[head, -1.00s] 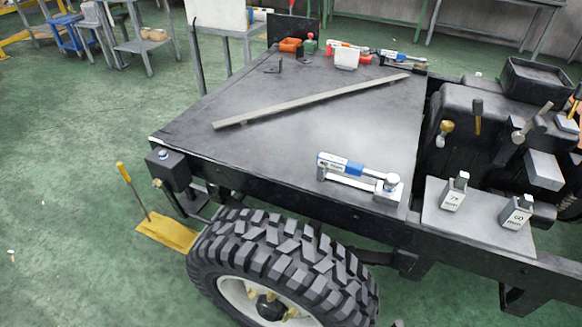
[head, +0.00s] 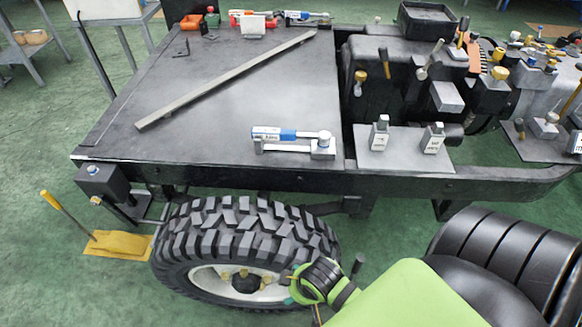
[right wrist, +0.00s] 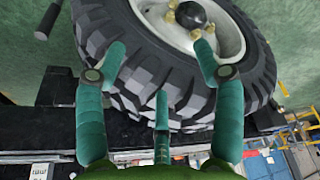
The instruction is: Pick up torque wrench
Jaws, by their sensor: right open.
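A torque wrench with a blue and white handle and a silver head (head: 290,140) lies on the flat dark plate (head: 230,90) of the chassis, near its front edge. My right arm comes in at the lower right of the head view, in front of the tire and below the wrench. In the right wrist view my right gripper (right wrist: 160,55) is open, its teal fingers spread and empty, facing the tire. The wrench is clearly apart from it. My left gripper is not in view.
The big tire (head: 245,240) and the chassis edge lie between my right arm and the wrench. A long grey bar (head: 225,80) crosses the plate. Two labelled blocks (head: 380,133) stand on a grey panel to the right. Another blue and white tool (head: 306,17) lies at the back.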

